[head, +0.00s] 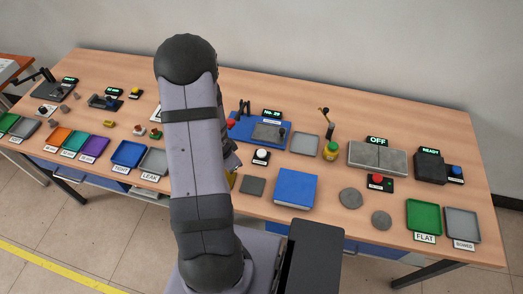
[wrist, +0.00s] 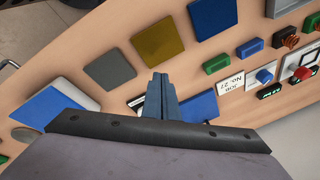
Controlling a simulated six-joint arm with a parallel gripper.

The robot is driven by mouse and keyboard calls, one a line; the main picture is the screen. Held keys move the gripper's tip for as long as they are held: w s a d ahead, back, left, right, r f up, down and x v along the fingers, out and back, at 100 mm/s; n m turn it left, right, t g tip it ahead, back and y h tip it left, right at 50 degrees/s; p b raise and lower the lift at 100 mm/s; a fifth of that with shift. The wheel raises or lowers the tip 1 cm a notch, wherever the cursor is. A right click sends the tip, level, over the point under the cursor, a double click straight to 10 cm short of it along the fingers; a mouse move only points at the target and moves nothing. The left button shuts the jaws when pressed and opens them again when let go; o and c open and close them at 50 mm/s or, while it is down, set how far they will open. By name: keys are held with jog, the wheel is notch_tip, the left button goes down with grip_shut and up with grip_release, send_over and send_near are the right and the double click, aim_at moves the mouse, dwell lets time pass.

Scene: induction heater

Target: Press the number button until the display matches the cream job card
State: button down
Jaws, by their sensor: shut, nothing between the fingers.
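The job card (wrist: 231,83) lies on the table in the wrist view, upside down, and seems to read "JOB No. 27". In the head view, a green-lit display (head: 272,113) on a blue unit seems to read "No. 29". A white round button (head: 261,155) on a dark base with a label stands in front of that unit, right of my arm. My gripper (wrist: 160,80) is shut and empty, its fingers held over the bench among the flat trays, apart from the card. In the head view my arm hides most of the gripper.
A blue block (head: 296,187) and a dark grey plate (head: 252,186) lie near the front edge. A red button (head: 376,178) and a heater slab (head: 378,156) are further right. In the wrist view an olive tray (wrist: 158,40) and blue button (wrist: 265,76) are near.

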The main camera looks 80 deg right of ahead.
jog(key=s+d+r+m+g+h, duration=0.1)
jog(key=s+d+r+m+h, duration=0.2)
jog(key=d, duration=0.3)
notch_tip(320, 180, up, 4)
jog(key=m+g+h, duration=0.2)
jog(key=m+g, duration=0.1)
jog(key=m, duration=0.1)
send_over(259, 155)
jog(key=shift+s, duration=0.1)
jog(key=shift+f, duration=0.2)
notch_tip(259, 155, down, 8)
jog(key=b, duration=0.8)
jog(key=shift+f, duration=0.25)
jog(key=shift+f, duration=0.2)
dwell(0.9)
jog(key=shift+f+b, duration=0.2)
jog(key=shift+b, duration=0.2)
